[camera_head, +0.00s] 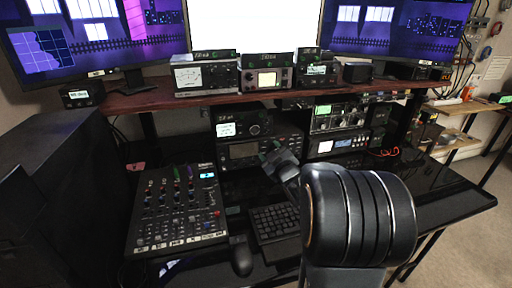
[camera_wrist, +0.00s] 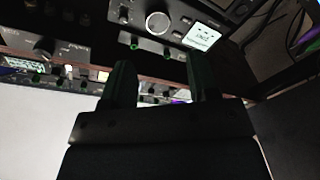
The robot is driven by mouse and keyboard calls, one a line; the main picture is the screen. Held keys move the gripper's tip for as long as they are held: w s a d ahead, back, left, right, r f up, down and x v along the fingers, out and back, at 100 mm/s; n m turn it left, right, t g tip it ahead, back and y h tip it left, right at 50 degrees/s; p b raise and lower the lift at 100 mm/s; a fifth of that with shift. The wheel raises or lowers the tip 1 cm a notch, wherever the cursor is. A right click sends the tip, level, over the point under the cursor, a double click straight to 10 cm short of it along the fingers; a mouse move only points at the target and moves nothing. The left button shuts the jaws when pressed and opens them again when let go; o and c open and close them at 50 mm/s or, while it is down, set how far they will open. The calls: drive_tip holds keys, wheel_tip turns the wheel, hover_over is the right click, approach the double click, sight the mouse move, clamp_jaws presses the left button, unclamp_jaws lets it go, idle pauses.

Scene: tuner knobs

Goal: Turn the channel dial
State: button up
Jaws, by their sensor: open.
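Several radios with knobs stand in front of me, and I cannot tell for sure which knob is the channel dial. A black radio (camera_head: 243,123) under the shelf has a lit display at left and a round knob (camera_head: 255,129) at right. The wrist view, which looks upside down, shows a large round silver-faced knob (camera_wrist: 157,23) beside a lit display (camera_wrist: 201,37). My gripper (camera_head: 272,150) is in front of the lower radios. In the wrist view its two dark fingers (camera_wrist: 163,72) are apart with nothing held between them. The large knob is beyond the fingertips, not touched.
A mixer (camera_head: 178,208) lies on the desk at left, with a keyboard (camera_head: 275,222) and mouse (camera_head: 241,256) near the middle. More radios (camera_head: 268,76) line the wooden shelf (camera_head: 150,100) below the monitors. The desk's right side (camera_head: 440,190) is mostly clear.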

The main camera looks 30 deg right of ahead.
sight(255, 131)
drive_tip(key=w+n+t+y, duration=0.1)
drive_tip(key=w, duration=0.3)
drive_tip(key=w+r+n+t+y+b, duration=0.1)
drive_tip(key=w, duration=0.3)
drive_tip(key=w+n+y, duration=0.1)
drive_tip(key=w, duration=0.3)
drive_tip(key=shift+w+d+r+t, duration=0.1)
drive_tip(key=shift+d+r+t, duration=0.2)
drive_tip(key=shift+d+t, duration=0.1)
drive_tip(key=c, duration=0.7)
drive_tip(key=shift+o, duration=0.2)
drive_tip(key=shift+f+m+b, duration=0.15)
drive_tip(key=shift+m+b, duration=0.25)
drive_tip(key=shift+b, duration=0.25)
